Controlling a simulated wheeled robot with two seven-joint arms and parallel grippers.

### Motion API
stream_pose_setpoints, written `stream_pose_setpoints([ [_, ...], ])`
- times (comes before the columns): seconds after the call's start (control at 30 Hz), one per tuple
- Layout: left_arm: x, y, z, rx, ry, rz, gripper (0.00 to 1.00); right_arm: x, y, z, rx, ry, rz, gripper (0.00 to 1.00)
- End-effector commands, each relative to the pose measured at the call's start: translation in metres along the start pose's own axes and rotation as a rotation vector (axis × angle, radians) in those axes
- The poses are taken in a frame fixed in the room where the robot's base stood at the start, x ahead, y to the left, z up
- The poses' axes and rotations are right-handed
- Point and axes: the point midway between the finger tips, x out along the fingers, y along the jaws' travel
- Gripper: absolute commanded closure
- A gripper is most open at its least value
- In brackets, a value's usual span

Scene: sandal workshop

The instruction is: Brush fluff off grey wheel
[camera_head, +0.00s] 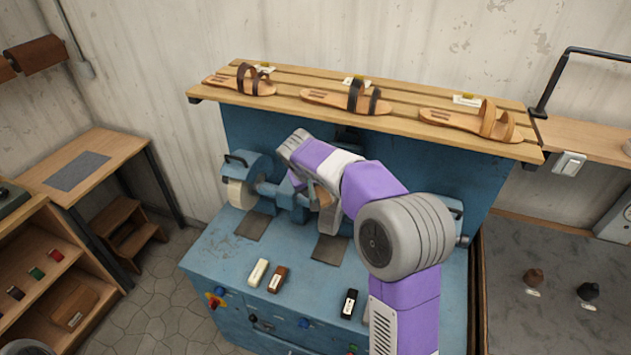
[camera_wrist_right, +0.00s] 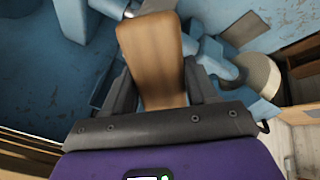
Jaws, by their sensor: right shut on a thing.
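The grey wheel (camera_head: 331,221) is on the blue grinding machine (camera_head: 215,262), partly hidden behind my right arm and gripper. I cannot make out fluff on it. My right gripper (camera_head: 318,192) is beside the upper part of this wheel, shut on a brown wooden brush (camera_wrist_right: 153,60). A small part of the brush shows in the head view (camera_head: 323,196). In the wrist view the brush's wooden back fills the space between the fingers and hides what is behind it. I cannot tell whether its bristles touch the wheel. My left gripper is not in view.
A cream wheel (camera_head: 241,194) sits left on the machine. A cream block (camera_head: 258,272), a brown block (camera_head: 278,279) and a black block (camera_head: 349,303) lie on its front top. A wooden shelf (camera_head: 290,85) with three sandals crosses behind.

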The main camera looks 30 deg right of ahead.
Motion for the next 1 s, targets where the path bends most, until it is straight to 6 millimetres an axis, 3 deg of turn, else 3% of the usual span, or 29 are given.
stream_pose_setpoints([
  [0.63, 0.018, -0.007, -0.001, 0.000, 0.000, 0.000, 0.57, 0.054, -0.001, 0.001, 0.000, -0.001, 0.001, 0.67],
  [1.0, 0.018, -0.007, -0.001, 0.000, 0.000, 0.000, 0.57, 0.060, 0.000, 0.000, 0.000, 0.001, 0.000, 0.67],
])
